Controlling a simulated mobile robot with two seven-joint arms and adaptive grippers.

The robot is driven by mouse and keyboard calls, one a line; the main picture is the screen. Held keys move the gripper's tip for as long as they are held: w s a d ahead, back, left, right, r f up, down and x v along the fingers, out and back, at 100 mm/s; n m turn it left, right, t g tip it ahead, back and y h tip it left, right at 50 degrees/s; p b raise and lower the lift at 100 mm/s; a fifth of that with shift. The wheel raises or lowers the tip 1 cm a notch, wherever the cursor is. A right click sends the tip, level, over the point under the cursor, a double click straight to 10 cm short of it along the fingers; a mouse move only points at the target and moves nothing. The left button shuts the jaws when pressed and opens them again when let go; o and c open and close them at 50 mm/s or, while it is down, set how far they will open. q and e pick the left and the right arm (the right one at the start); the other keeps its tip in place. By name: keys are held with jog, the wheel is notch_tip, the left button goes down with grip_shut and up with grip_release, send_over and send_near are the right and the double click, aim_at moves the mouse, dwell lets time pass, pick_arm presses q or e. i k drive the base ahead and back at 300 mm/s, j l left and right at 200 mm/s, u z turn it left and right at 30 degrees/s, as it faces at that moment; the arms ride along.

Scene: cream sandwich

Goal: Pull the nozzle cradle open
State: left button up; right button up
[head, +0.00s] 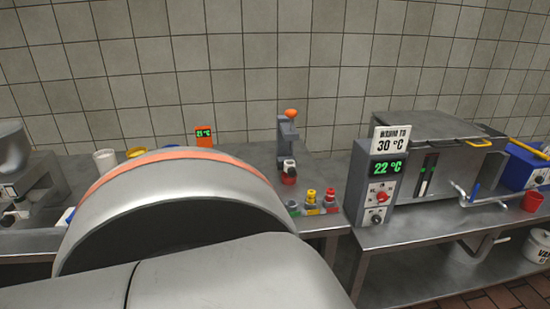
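A grey upright stand (287,138) with an orange knob (291,113) on top stands on the metal counter; a dark and red part (288,172) sits at its foot. In front of it, near the counter's front edge, is a row of small nozzle-like pieces: a grey one (293,207), a yellow one (311,199) and a red one (329,199), on coloured bases. I cannot tell for sure which of these is the nozzle cradle, or whether it is open. Neither gripper is in view. A large grey arm link of mine with an orange band fills the lower left.
A grey machine (428,155) with a "22 °C" display stands on the right, with a crank handle (480,195) and red cup (533,201). A blue bin (524,166) is beside it. A small orange display (205,135) and white cup (105,160) are left. A gap separates the counters.

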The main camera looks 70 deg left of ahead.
aim_at(290, 167)
jog(key=u, duration=2)
